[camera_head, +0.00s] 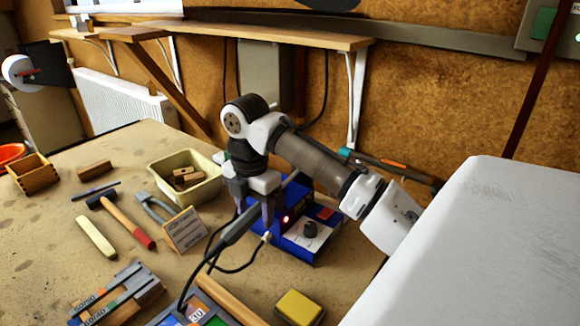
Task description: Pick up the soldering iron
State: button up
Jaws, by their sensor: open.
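The soldering iron (238,226) shows as a dark grey handle slanting up to the right, with a black cable trailing from its lower end. Its upper end is hidden behind my gripper. The blue soldering station (325,232) stands to the right, with a small red light and a black knob. My gripper (254,208) points down over the upper part of the handle, with its jaws open. The fingertips overlap the handle in this view. I cannot tell whether they touch it.
A cream bin (205,187) with small blocks, pliers (157,208), a small sign (186,231) and a hammer (128,220) lie to the left. A yellow sponge-like block (299,308) is in front. A large white surface (490,245) fills the right side.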

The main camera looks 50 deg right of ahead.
jog(key=shift+f, duration=1.15)
grip_shut()
jog(key=shift+r, duration=0.1)
jog(key=shift+r, duration=0.1)
